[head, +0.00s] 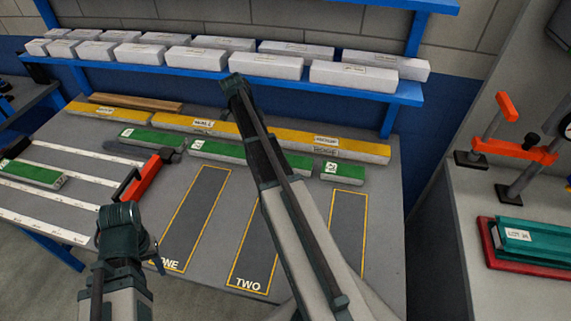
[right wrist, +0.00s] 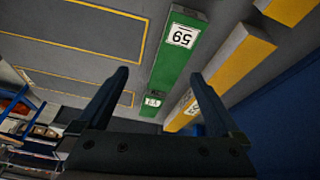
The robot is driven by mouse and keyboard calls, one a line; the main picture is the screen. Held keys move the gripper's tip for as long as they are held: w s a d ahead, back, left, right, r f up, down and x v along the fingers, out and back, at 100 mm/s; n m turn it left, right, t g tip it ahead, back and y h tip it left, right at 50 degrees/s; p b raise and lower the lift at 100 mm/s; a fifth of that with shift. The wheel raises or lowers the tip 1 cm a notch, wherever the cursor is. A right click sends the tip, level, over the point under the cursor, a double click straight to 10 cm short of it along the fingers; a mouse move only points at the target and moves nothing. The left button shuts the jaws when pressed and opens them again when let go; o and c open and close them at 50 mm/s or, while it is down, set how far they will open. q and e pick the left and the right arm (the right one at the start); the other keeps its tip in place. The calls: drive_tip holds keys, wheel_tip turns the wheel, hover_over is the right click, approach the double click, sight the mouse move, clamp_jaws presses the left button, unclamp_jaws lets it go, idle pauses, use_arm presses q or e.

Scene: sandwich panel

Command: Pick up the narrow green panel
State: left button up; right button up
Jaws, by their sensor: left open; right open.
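Green panels lie in a row on the grey table: a long middle one (head: 235,155), a shorter left one (head: 145,138) and a short right one (head: 342,171). Another green panel (head: 32,173) lies at the far left. I cannot tell for sure which is the narrow one. In the right wrist view, a green panel (right wrist: 180,45) with a label reading 59 and a smaller green piece (right wrist: 152,104) show beyond my right gripper (right wrist: 157,78), which is open and empty. My left gripper (head: 123,235) is open at lower left, apart from the row.
Yellow panels (head: 290,138) lie behind the green row. White boxes (head: 265,65) fill a blue shelf (head: 405,94) above. Outlined slots (head: 195,215) in front are empty. A red tool (head: 143,182) lies at left. Orange clamps (head: 520,150) stand on the right bench.

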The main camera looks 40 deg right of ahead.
sight(303, 165)
drive_tip(key=d+f+b, duration=0.1)
drive_tip(key=f+b, duration=0.1)
drive_tip(key=s+d+f+m+b, duration=0.1)
drive_tip(key=d+f+b, duration=0.1)
drive_tip(key=f+b, duration=0.1)
drive_tip(key=s+d+f+m+b, duration=0.1)
drive_tip(key=d+f+b, duration=0.1)
drive_tip(key=shift+f+b, duration=0.3)
drive_tip(key=shift+b, duration=0.05)
drive_tip(key=shift+s+d+f, duration=0.15)
drive_tip(key=shift+d, duration=0.05)
drive_tip(key=shift+f, duration=0.1)
drive_tip(key=b+x, duration=0.5)
drive_tip(key=shift+d, duration=0.15)
drive_tip(key=c, duration=1.3)
drive_tip(key=shift+o, duration=0.2)
